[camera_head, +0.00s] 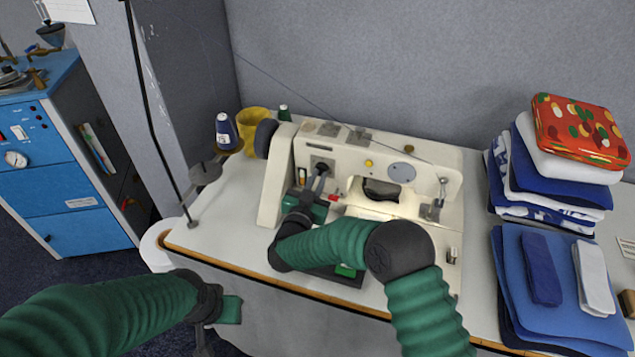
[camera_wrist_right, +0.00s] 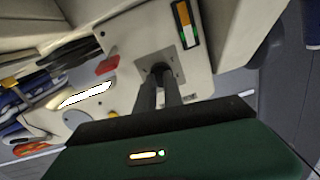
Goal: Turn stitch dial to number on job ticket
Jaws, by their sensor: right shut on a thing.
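The cream sewing machine (camera_head: 282,185) stands on the table. The dark stitch dial (camera_head: 321,164) sits in a grey plate on its front; it also shows in the right wrist view (camera_wrist_right: 157,70). My right gripper (camera_head: 320,176) is shut on the dial, its two dark fingers (camera_wrist_right: 166,92) reaching into the plate. The fingers hide most of the dial, and I cannot read its numbers. My left gripper (camera_head: 206,335) hangs low in front of the table's left end, away from the machine; its jaws are unclear. I cannot tell which paper is the job ticket.
A red lever (camera_head: 335,197) is close right of the dial. A white paper (camera_head: 70,10) hangs upper left.

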